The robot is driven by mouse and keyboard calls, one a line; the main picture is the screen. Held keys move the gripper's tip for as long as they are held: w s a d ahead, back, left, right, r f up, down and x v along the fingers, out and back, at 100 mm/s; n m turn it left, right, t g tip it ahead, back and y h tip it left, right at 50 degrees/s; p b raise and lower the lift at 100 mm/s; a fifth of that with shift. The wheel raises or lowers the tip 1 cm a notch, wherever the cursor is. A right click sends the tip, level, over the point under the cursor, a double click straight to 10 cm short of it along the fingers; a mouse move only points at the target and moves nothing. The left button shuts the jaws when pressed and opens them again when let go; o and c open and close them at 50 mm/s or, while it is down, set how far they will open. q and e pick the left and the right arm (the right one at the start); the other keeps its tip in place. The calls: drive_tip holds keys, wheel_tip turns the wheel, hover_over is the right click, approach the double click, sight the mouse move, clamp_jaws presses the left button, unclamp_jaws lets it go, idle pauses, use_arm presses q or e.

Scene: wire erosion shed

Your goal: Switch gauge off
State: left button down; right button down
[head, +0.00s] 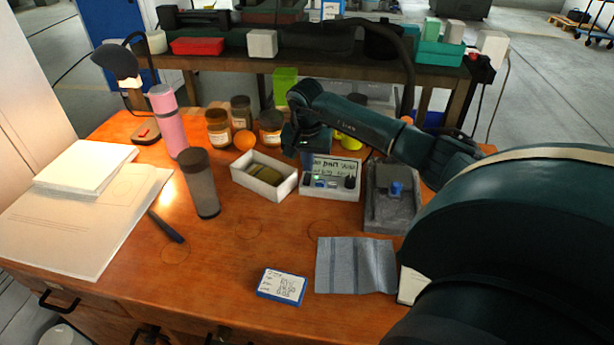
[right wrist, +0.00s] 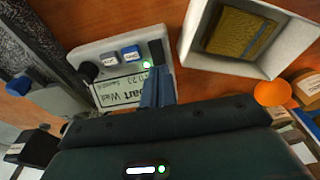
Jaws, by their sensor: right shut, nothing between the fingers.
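The gauge (head: 345,190) is a white box with a lettered display, blue and grey buttons and a dark knob, standing on the wooden desk. It also shows in the right wrist view (right wrist: 85,58), with a lit green lamp (right wrist: 147,65) beside a dark rocker-like part (right wrist: 156,52). My right gripper (head: 307,170) points down over the gauge's left end. In the right wrist view, its shut, empty fingers (right wrist: 157,80) are close to the dark part and the lamp. I cannot tell whether they touch. My left gripper is out of view.
A white open box (head: 245,184) with a yellowish block stands left of the gauge, and a grey tray (head: 380,215) stands right of it. Jars (head: 218,130) and an orange ball (head: 244,140) are behind. A grey cloth (head: 355,265) lies in front. The desk's front middle is mostly clear.

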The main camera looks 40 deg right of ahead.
sight(308, 176)
drive_tip(key=shift+f+b, duration=0.75)
drive_tip(key=shift+f, duration=0.25)
idle(0.7)
drive_tip(key=shift+r+p, duration=2.55)
drive_tip(key=shift+r, duration=1.05)
drive_tip(key=shift+f, duration=0.1)
